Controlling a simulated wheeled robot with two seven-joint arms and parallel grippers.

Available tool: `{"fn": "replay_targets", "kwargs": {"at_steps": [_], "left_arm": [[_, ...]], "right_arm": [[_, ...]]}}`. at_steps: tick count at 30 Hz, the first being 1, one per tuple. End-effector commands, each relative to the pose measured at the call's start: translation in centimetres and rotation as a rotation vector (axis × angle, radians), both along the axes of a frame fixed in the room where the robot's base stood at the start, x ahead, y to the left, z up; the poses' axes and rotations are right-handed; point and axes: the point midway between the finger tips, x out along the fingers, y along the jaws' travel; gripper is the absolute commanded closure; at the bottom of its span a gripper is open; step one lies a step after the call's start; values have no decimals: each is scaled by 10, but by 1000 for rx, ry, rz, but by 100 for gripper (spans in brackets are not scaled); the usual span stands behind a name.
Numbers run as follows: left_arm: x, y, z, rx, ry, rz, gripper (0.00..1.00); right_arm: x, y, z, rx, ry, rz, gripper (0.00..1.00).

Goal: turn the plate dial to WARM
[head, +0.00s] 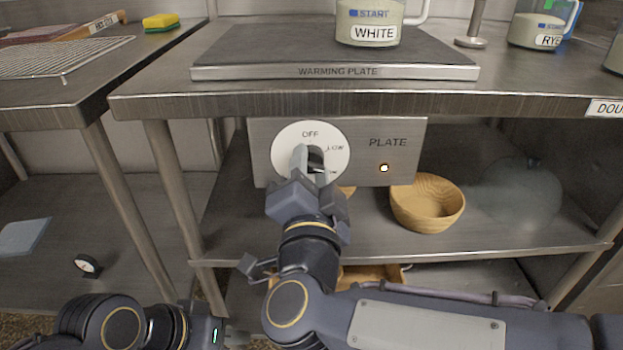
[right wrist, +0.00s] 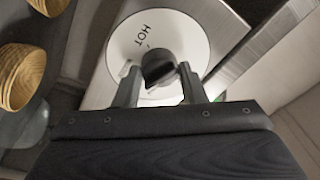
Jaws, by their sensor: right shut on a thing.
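The plate dial (head: 284,146) is a white disc on a steel panel marked PLATE. In the head view OFF shows at its top and LOW at its upper right. In the right wrist view HOT shows on the disc (right wrist: 190,40). A black knob (right wrist: 158,68) stands at its centre. My right gripper (head: 314,162) is shut on the knob, with a finger on either side in the right wrist view (right wrist: 159,84). The gripper hides the lower dial, and I cannot read WARM or the knob's setting. My left gripper (head: 238,336) is low in the head view, partly cut off.
A small lamp (head: 384,168) glows on the panel (head: 405,128). Above is the warming plate (head: 220,72) with a jar labelled WHITE (head: 372,14). A wooden bowl (head: 428,222) and a grey rounded vessel (head: 520,190) stand on the shelf below. A table leg (head: 175,200) stands left.

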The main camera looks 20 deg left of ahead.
Motion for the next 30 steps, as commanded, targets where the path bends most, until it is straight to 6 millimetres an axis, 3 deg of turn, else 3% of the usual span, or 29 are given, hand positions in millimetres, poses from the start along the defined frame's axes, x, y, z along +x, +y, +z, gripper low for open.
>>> {"fn": "replay_targets", "kwargs": {"at_steps": [15,30], "left_arm": [[0,0,-8,0,0,0,69],[0,0,-8,0,0,0,69]], "right_arm": [[0,1,-1,399,118,0,86],[0,1,-2,530,156,-1,86]]}}
